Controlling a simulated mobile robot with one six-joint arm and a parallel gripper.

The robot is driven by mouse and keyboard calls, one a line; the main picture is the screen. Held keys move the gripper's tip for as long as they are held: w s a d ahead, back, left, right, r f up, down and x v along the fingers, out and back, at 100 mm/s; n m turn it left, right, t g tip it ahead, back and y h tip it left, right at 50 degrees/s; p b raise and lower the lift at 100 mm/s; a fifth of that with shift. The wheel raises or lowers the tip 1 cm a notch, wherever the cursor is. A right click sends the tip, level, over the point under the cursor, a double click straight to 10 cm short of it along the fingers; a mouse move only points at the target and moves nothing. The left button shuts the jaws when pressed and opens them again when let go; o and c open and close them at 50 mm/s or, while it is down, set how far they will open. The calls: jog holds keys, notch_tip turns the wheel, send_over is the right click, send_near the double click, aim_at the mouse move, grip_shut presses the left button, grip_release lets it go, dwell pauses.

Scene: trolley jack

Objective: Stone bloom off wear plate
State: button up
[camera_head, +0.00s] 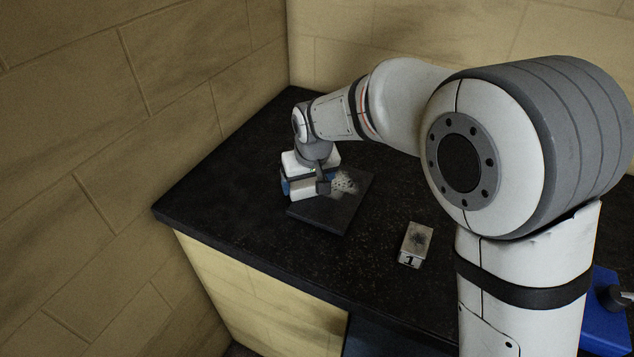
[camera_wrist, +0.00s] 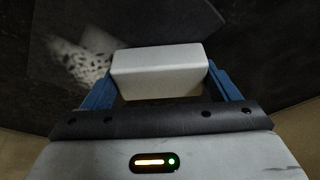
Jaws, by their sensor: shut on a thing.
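The wear plate (camera_head: 345,215) is a dark, flat square on the black worktop. A pale bloom (camera_head: 347,181) with dark speckles lies on its far part, and it also shows in the wrist view (camera_wrist: 88,62), left of the block. My gripper (camera_head: 306,185) is over the plate's left side, its blue fingers shut on a white block (camera_wrist: 160,73), probably the stone. The block also shows in the head view (camera_head: 302,190), beside the bloom. I cannot tell whether its underside touches the plate; that face is hidden.
A small pale block marked "1" (camera_head: 416,244), with a dark smudge on top, stands right of the plate. A blue object (camera_head: 606,320) is at the lower right, partly behind my arm. Tan walls close in behind and left. The worktop (camera_head: 220,205) left of the plate is clear.

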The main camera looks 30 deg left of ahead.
aim_at(362, 183)
jog(key=shift+a, duration=0.2)
jog(key=shift+w+d+f, duration=0.1)
jog(key=shift+w, duration=1.1)
jog(key=shift+d+f, duration=0.1)
jog(key=shift+d, duration=0.8)
jog(key=shift+d+r+b, duration=0.15)
jog(key=shift+d+b, duration=0.35)
jog(key=shift+d, duration=0.95)
jog(key=shift+d+r+b, duration=0.15)
jog(key=shift+d+b, duration=0.3)
jog(key=shift+d, duration=0.95)
jog(key=shift+d+f+b, duration=0.15)
jog(key=shift+d+b, duration=0.45)
jog(key=shift+d, duration=1.3)
jog(key=shift+w, duration=1.25)
jog(key=shift+a+p, duration=0.6)
jog(key=shift+a, duration=1.15)
jog(key=shift+a+p, duration=0.3)
jog(key=shift+a, duration=1.8)
jog(key=shift+a+p, duration=0.5)
jog(key=shift+a, duration=1.4)
jog(key=shift+w+p, duration=0.35)
jog(key=shift+w, duration=0.9)
jog(key=shift+d+f+b, duration=0.1)
jog(key=shift+d+b, duration=1.1)
jog(key=shift+d, duration=2)
jog(key=shift+d+r+b, duration=0.2)
jog(key=shift+d+b, duration=0.45)
jog(key=shift+d, duration=1.9)
